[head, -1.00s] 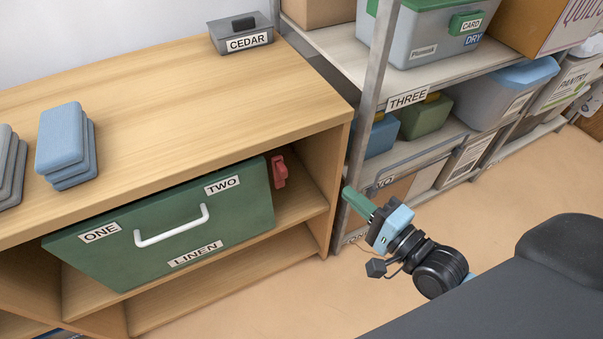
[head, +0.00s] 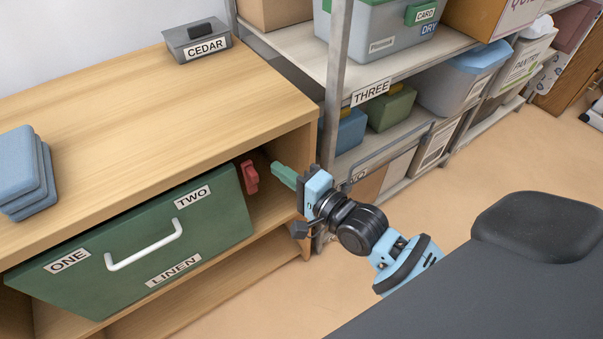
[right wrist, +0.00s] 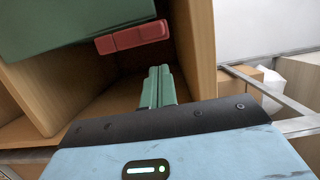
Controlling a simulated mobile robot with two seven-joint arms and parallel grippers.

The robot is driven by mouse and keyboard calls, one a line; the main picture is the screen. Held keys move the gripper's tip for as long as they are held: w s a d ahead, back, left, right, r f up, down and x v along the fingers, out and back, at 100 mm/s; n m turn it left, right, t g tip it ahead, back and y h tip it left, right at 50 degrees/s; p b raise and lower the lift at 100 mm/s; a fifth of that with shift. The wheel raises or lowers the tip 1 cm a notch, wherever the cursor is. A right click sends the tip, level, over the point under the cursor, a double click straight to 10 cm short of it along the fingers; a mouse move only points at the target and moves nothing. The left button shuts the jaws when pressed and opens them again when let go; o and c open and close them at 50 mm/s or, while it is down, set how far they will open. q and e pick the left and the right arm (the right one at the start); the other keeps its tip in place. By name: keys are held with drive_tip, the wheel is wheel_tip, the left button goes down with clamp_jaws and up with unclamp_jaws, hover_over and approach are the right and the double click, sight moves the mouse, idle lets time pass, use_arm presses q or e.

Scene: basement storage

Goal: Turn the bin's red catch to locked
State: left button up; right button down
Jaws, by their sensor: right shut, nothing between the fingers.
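The green bin (head: 138,243) labelled LINEN, with a white handle and ONE and TWO labels, sits in the wooden shelf unit. Its red catch (head: 249,177) sticks out at the bin's right side, near the TWO label. In the right wrist view the red catch (right wrist: 132,37) lies along the edge of the green bin (right wrist: 70,22). My right gripper (head: 276,168) is shut and empty, with green fingers just right of the catch and apart from it. In the right wrist view its fingers (right wrist: 158,75) point into the shelf opening, below and right of the catch. My left gripper is not in view.
The shelf unit's right side panel (head: 292,165) stands close to my right gripper. A grey CEDAR box (head: 197,42) and blue folded cloths (head: 25,170) lie on the wooden top. A metal rack (head: 337,90) with several boxes stands behind on the right.

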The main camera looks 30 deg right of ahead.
sight(253, 182)
drive_tip(key=shift+s+a, duration=0.15)
drive_tip(key=shift+a, duration=1.05)
drive_tip(key=shift+r, duration=0.1)
drive_tip(key=shift+a+r+n+p, duration=0.15)
drive_tip(key=shift+n+p, duration=0.25)
drive_tip(key=shift+p, duration=0.25)
